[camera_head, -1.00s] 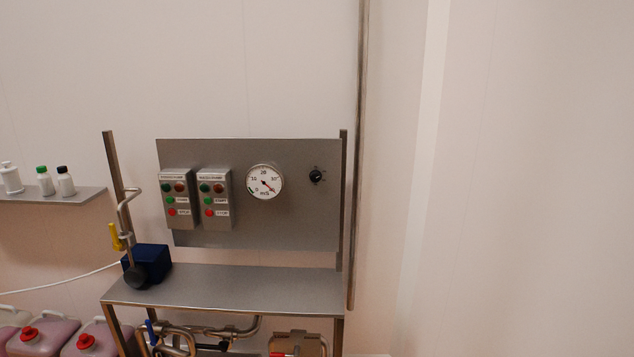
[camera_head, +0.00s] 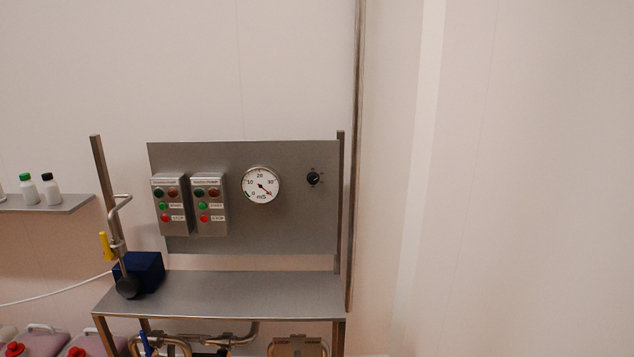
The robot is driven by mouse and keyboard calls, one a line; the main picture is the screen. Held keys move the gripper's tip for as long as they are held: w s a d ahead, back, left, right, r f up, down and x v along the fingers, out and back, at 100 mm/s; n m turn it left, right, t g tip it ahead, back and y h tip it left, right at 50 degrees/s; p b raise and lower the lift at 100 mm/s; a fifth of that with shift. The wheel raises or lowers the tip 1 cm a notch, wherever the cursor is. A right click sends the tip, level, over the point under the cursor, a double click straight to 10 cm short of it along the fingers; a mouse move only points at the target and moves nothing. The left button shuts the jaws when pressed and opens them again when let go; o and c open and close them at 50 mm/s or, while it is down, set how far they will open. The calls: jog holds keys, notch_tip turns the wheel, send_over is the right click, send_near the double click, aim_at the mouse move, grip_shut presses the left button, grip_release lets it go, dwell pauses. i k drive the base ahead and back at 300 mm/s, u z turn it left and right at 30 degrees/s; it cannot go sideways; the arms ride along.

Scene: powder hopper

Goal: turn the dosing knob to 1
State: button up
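A small black rotary knob (camera_head: 313,178) sits on the right part of the grey metal panel (camera_head: 290,230). Small marks surround the knob, but they are too small to read, and I cannot tell which mark it points to. My gripper is not in view.
Two control boxes (camera_head: 172,205) with coloured buttons are on the panel's left. A steel shelf (camera_head: 240,295) juts out below, holding a dark blue box (camera_head: 145,270) beside a pipe with a yellow handle (camera_head: 106,246). A vertical pole (camera_head: 353,150) stands right of the panel. Pipes run underneath.

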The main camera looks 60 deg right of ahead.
aim_at(312, 177)
jog(key=i, duration=0.95)
jog(key=u, duration=0.05)
